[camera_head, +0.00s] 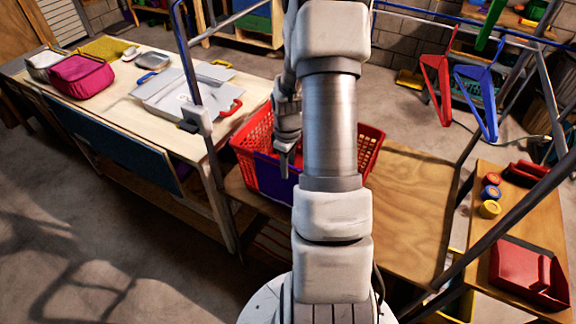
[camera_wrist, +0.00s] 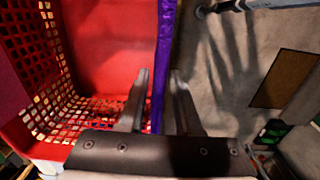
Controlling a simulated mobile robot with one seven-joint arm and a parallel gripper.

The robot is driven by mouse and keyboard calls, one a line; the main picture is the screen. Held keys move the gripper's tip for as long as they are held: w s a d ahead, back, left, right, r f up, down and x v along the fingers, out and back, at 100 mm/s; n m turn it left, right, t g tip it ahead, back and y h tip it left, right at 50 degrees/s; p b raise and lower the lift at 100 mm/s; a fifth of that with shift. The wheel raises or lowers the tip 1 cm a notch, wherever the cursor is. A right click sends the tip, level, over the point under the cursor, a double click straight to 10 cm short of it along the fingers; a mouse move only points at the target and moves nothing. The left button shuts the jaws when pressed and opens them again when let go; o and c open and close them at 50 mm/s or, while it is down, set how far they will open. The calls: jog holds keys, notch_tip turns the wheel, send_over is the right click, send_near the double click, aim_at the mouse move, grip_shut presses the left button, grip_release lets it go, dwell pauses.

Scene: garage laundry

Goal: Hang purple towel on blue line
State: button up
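The purple towel (camera_head: 272,178) hangs over the near wall of a red basket (camera_head: 369,150) in the head view. In the wrist view the purple towel (camera_wrist: 164,60) shows as a narrow strip along the basket's rim. My gripper (camera_head: 284,160) points down at the basket's near side, partly hidden by my arm. In the wrist view my gripper (camera_wrist: 160,85) has its two fingers apart, one on each side of the towel strip, with gaps visible. The blue line (camera_head: 500,30) runs across the upper right of the head view.
A red hanger (camera_head: 437,85) and a blue hanger (camera_head: 489,110) hang at the upper right. The basket stands on a wooden table (camera_head: 415,190). Metal posts frame the space.

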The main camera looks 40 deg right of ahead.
grip_shut()
jog(key=shift+r, duration=0.1)
